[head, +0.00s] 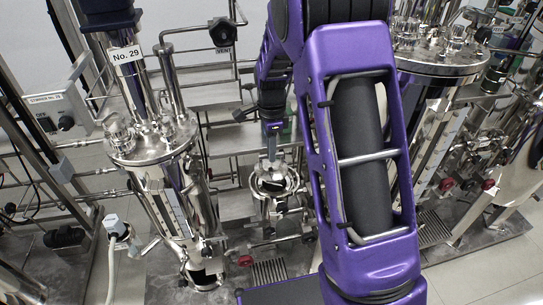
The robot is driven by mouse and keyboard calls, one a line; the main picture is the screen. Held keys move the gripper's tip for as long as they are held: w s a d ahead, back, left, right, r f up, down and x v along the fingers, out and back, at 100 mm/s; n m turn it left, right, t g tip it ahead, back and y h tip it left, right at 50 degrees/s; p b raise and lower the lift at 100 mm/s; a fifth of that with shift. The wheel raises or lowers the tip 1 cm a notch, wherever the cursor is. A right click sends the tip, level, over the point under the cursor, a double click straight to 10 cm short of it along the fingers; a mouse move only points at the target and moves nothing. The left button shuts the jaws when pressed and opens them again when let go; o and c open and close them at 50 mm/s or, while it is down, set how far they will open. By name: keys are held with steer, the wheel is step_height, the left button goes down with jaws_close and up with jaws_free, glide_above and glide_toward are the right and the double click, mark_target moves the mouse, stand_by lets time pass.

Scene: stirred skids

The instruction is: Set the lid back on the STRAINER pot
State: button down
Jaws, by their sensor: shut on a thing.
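A small steel pot (284,213) stands low on the skid near the middle of the head view, partly hidden by my arm's purple link on the right. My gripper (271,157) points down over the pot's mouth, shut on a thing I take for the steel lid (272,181). The lid is small and shiny, and it is close to the pot's rim. I cannot tell whether it touches the rim or how well it is centred.
A tall steel vessel (150,150) marked No. 29 stands left of the pot, and a larger vessel (440,75) stands at the right. Pipes, red-handled valves and a floor grate (270,272) surround the pot. Open floor shows at the lower right.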

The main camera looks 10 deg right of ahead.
mark_target(275, 165)
steer(key=shift+d+r, duration=0.2)
steer(key=shift+d, duration=0.25)
steer(key=shift+f+b, duration=1.5)
steer(key=shift+f, duration=0.2)
steer(key=shift+f, duration=0.2)
steer(key=shift+f+b, duration=0.45)
steer(key=shift+f, duration=0.25)
steer(key=shift+f, duration=0.65)
steer(key=c, duration=0.8)
jaws_free()
steer(key=shift+c, duration=0.2)
